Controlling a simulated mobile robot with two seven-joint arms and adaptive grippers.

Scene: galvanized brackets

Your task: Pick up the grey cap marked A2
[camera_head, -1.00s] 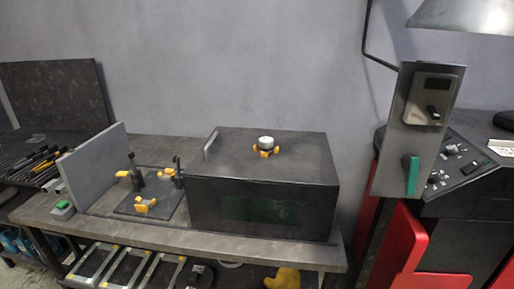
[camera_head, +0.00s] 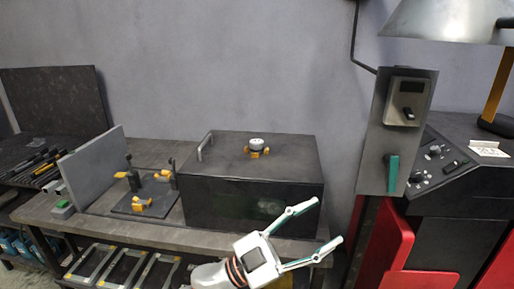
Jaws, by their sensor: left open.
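A small light-grey round cap (camera_head: 257,143) sits in a yellow-orange holder (camera_head: 257,152) on top of the dark box (camera_head: 225,172). Any A2 marking is too small to read, so I cannot tell whether this is the named cap. My left gripper (camera_head: 328,220) comes in from the bottom edge in front of the box. Its two fingers are spread wide, pointing right, with nothing between them. It is apart from the cap, lower and to the right in the picture. My right gripper is not in view.
The workbench (camera_head: 150,232) carries a dark plate (camera_head: 143,205) with yellow clamps left of the box, and an upright grey panel (camera_head: 92,168). A metal handle (camera_head: 205,146) stands at the box's left edge. A control post (camera_head: 392,150) and red panels (camera_head: 385,250) stand right.

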